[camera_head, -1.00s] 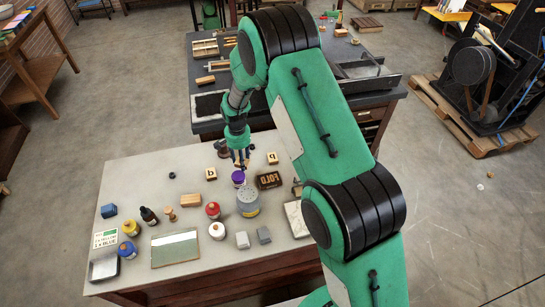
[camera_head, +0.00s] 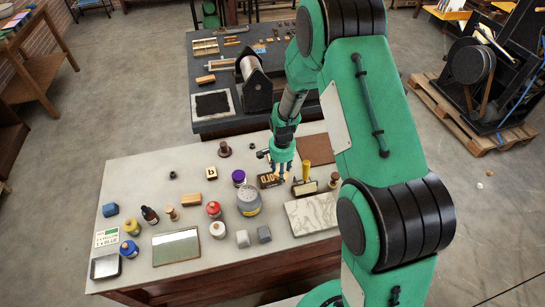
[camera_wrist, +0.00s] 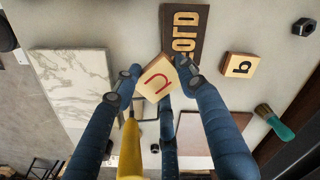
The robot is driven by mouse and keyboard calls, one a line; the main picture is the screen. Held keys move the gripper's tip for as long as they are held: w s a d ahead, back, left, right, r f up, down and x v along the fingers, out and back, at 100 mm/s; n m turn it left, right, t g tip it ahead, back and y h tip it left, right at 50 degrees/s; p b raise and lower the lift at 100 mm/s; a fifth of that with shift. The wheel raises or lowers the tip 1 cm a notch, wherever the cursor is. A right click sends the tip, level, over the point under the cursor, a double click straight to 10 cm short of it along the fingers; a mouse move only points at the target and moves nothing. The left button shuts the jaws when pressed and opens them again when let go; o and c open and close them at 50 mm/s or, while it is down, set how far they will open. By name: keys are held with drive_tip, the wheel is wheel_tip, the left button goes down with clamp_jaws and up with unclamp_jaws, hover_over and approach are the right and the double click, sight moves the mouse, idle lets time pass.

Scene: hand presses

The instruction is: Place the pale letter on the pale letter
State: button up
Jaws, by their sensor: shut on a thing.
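My gripper (camera_wrist: 158,78) has its fingers closed around a pale wooden block with a red letter (camera_wrist: 156,82). The block is held above the table. In the head view my gripper (camera_head: 282,178) is over the dark FOLD plate (camera_head: 268,181), and the held block is hard to make out there. A pale block with a dark letter (camera_wrist: 238,67) lies on the table in the wrist view, beside the FOLD plate and apart from the held block. The head view shows a pale lettered block (camera_head: 211,173) left of my gripper; I cannot tell whether these two are the same.
A brush (camera_wrist: 275,120) shows in the wrist view.

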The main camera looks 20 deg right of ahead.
drive_tip(key=shift+w, duration=0.1)
drive_tip(key=w, duration=0.5)
drive_tip(key=w+f, duration=0.1)
drive_tip(key=w, duration=1)
drive_tip(key=shift+f, duration=0.3)
drive_tip(key=shift+s, duration=0.1)
drive_tip(key=shift+f, duration=1.7)
drive_tip(key=shift+f, duration=0.2)
drive_tip(key=o, duration=1.1)
drive_tip(key=shift+r, duration=0.15)
